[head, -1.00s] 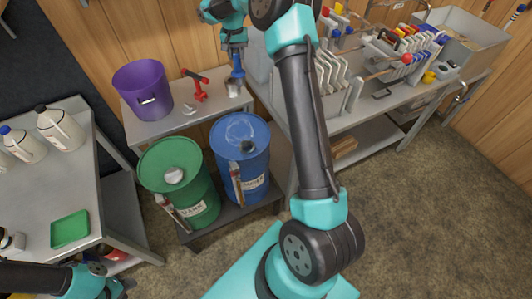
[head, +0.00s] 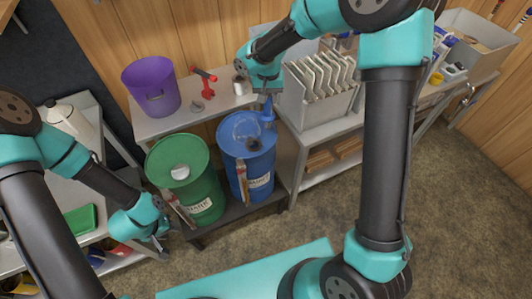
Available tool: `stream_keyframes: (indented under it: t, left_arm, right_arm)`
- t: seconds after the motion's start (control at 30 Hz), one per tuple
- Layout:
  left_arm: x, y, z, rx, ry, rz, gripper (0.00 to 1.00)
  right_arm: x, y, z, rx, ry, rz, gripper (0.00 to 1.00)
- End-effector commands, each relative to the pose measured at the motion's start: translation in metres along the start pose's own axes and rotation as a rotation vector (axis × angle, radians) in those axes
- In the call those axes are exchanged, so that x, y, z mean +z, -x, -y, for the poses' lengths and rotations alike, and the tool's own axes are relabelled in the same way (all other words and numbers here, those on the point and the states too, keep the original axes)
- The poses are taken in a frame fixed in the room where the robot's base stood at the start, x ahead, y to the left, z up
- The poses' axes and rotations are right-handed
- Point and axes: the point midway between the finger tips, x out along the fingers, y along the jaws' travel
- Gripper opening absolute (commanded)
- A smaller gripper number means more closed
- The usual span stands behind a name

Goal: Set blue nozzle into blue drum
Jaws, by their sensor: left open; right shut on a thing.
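The blue drum (head: 259,174) stands upright on a low rack, with a dark spot, which looks like its opening, on the front part of its lid (head: 254,145). My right gripper (head: 266,98) reaches in from above and is shut on the blue nozzle (head: 267,114). The nozzle hangs over the right back part of the drum lid. I cannot tell whether it touches the lid. My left gripper (head: 160,241) is open and empty, low in front of the green drum.
The green drum (head: 199,192) stands left of the blue one. Behind them a shelf holds a purple bucket (head: 152,87) and a red nozzle (head: 206,82). A grey bin of pale plates (head: 320,88) is close to the right of my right gripper.

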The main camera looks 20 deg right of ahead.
Motion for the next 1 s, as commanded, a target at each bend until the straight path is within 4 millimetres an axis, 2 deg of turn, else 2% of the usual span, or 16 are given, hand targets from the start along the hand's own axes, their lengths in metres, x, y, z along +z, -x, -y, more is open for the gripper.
stream_keyframes:
  t: [0.57, 0.9, 1.0]
  left_arm:
    - [0.0, 0.0, 0.0, 0.0, 0.0, 0.0, 0.43]
    - [0.0, 0.0, 0.0, 0.0, 0.0, 0.0, 0.43]
    - [0.0, 0.0, 0.0, 0.0, 0.0, 0.0, 0.43]
  right_arm:
    - [0.002, 0.002, 0.003, 0.0, -0.001, -0.001, 0.0]
    - [0.036, 0.018, 0.048, -0.001, -0.029, -0.002, 0.0]
    - [0.041, 0.021, 0.053, -0.001, -0.036, -0.001, 0.0]
